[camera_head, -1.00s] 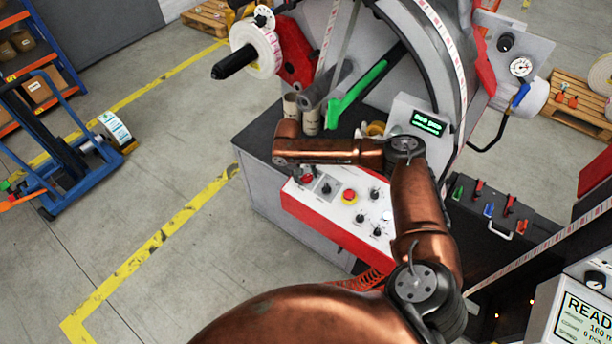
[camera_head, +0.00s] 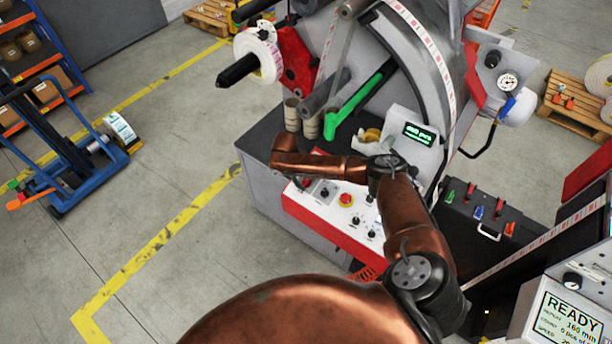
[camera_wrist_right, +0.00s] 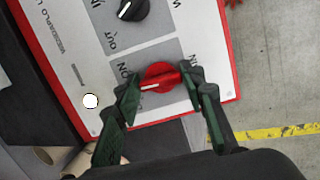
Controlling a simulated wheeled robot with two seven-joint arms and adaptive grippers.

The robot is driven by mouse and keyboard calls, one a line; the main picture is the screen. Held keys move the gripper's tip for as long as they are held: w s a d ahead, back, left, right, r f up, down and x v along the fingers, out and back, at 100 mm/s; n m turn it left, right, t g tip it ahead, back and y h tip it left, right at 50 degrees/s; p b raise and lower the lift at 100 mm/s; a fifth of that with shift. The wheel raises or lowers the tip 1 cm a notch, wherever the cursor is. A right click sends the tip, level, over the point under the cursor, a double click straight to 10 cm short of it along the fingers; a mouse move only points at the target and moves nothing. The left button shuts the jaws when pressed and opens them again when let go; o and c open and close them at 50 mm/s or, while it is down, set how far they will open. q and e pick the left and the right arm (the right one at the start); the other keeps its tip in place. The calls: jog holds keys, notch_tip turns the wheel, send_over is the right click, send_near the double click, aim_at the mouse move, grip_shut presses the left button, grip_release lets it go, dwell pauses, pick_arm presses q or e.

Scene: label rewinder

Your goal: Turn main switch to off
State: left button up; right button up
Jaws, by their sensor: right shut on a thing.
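The main switch is a red rotary knob (camera_wrist_right: 160,76) on a grey plate in the right wrist view. A white mark on it points left and slightly down in that picture. My right gripper (camera_wrist_right: 163,82) has its green fingers closed on either side of the knob. Lettering beside the knob is partly covered by the fingers, so I cannot read both positions. In the head view my right arm reaches over the white control panel (camera_head: 330,208) with its red edge, and hides most of the gripper. My left gripper is not in view.
A black selector knob (camera_wrist_right: 132,8) sits beside the switch. A red emergency button (camera_head: 346,199) and several black knobs are on the same panel. A display (camera_head: 414,137) stands behind the arm. A blue trolley (camera_head: 62,170) stands left, with free floor between.

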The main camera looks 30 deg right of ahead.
jog(key=n+p, duration=0.2)
jog(key=n, duration=0.1)
jog(key=shift+r+n, duration=0.1)
jog(key=shift+n, duration=0.2)
jog(key=shift+n+t+h+p, duration=0.35)
jog(key=shift+n+p, duration=0.65)
jog(key=shift+n, duration=0.6)
jog(key=o, duration=1.2)
jog(key=shift+c, duration=0.2)
jog(key=v, duration=1.1)
jog(key=shift+a+r, duration=0.15)
jog(key=shift+r, duration=0.2)
